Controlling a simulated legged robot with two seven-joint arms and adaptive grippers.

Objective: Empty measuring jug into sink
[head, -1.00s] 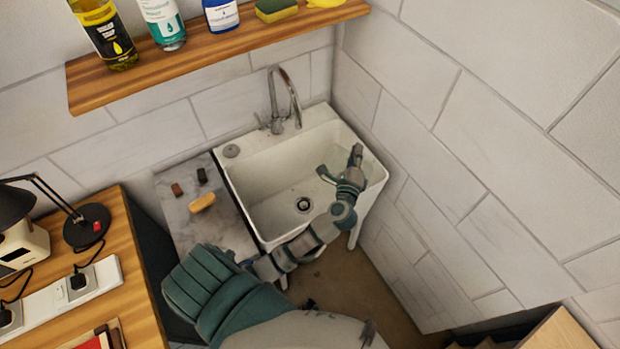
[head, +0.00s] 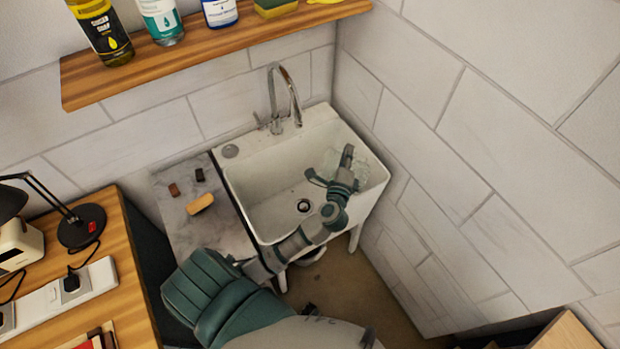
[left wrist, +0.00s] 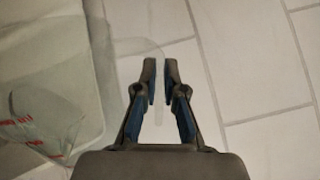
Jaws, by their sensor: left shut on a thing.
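The white sink (head: 262,190) stands in the corner under a chrome tap. My left gripper (head: 343,165) is over the right part of its basin. In the left wrist view, its fingers (left wrist: 160,82) are closed on the thin clear handle of the measuring jug (left wrist: 85,75). The jug is transparent with red markings and fills the left of that view. In the head view it is a faint clear shape (head: 371,172) beside the gripper, near the sink's right rim. I cannot tell its exact tilt or how much liquid it holds. My right gripper is not in view.
A grey marble side surface (head: 183,221) left of the sink holds a sponge (head: 201,204) and two small dark items. The curved tap (head: 274,100) rises at the back. A wooden shelf (head: 210,52) with bottles hangs above. Tiled wall closes off the right.

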